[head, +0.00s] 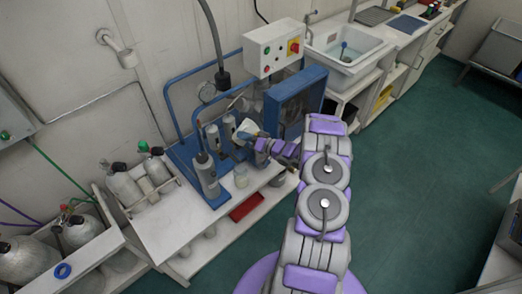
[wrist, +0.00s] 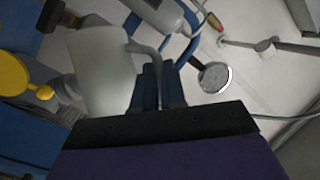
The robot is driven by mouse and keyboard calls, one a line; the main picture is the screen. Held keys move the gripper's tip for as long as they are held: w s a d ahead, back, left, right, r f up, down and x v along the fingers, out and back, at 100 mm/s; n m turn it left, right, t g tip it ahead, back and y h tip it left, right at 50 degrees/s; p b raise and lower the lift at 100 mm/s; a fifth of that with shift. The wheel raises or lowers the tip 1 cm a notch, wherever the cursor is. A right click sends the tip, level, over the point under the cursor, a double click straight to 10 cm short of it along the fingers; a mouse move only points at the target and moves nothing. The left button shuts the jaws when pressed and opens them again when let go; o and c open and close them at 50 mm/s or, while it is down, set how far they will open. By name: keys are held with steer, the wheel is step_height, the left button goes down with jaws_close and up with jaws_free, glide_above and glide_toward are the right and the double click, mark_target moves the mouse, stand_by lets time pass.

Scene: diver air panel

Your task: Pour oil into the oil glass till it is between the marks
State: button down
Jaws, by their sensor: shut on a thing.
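My gripper (head: 262,144) is at the blue-framed air panel, above the white bench. It also shows in the wrist view (wrist: 158,88), where its dark fingers are shut on the curved handle of a pale, translucent jug (wrist: 98,65). The jug is left of the fingers; in the head view it is a small whitish shape (head: 247,127) just beyond the gripper. I cannot tell how much oil is in it or how far it is tilted. I cannot make out the oil glass or its marks in either view.
Grey cylinders (head: 206,176) stand along the panel's front. A pale jar (head: 241,178) and a red tray (head: 246,207) are near the bench edge. A round gauge (wrist: 214,77) and a yellow cap (wrist: 12,75) are close around the jug. A control box (head: 273,48) hangs above.

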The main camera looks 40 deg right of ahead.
steer(key=a+n+g+h, duration=0.1)
steer(key=a+f+n+g+h, duration=0.1)
steer(key=a+n, duration=0.1)
steer(key=shift+w+a+f+n+b, duration=0.2)
steer(key=shift+a+n+b, duration=0.05)
steer(key=shift+n+b, duration=0.1)
steer(key=shift+a+f+n+g+h+b, duration=0.2)
steer(key=shift+a+f+n+h+b, duration=0.25)
steer(key=shift+b, duration=0.4)
steer(key=shift+a+f+n+g+h+b, duration=0.2)
steer(key=shift+f+n+h+b, duration=0.1)
steer(key=shift+f+b, duration=0.4)
steer(key=shift+a+f+n+g+h+b, duration=0.2)
steer(key=shift+a+f+n+h+b, duration=0.15)
steer(key=shift+b, duration=0.6)
steer(key=shift+r, duration=0.1)
step_height(320, 180, up, 7)
steer(key=p, duration=0.5)
glide_above(237, 141)
steer(key=s+a, duration=0.4)
steer(key=shift+w+d, duration=0.15)
steer(key=shift+w, duration=0.1)
